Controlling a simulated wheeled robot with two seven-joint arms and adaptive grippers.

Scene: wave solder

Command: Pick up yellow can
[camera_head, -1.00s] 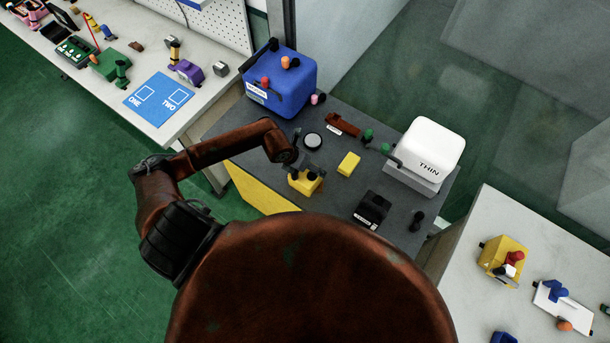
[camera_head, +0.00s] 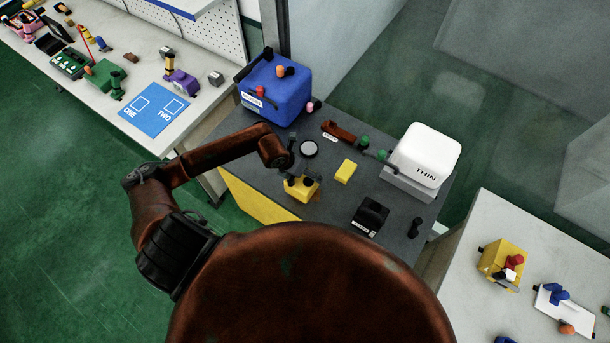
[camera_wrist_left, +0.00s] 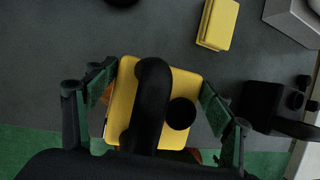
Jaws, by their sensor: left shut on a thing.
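The yellow can (camera_head: 302,191) has a black handle and a black cap on top. It is at the front of the dark grey table, just above or on its surface; I cannot tell which. My left gripper (camera_head: 300,178) is shut on it. In the left wrist view the can (camera_wrist_left: 124,93) sits between the two green and black fingers of my left gripper (camera_wrist_left: 155,105), one on each side. The can's lower part is hidden in that view. My right gripper is not in view.
On the grey table (camera_head: 330,205) are a yellow block (camera_head: 345,171), a black device (camera_head: 370,216), a white box labelled THIN (camera_head: 425,155), a blue box (camera_head: 275,90) and a round disc (camera_head: 309,149). A blue mat (camera_head: 154,108) lies on the left bench.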

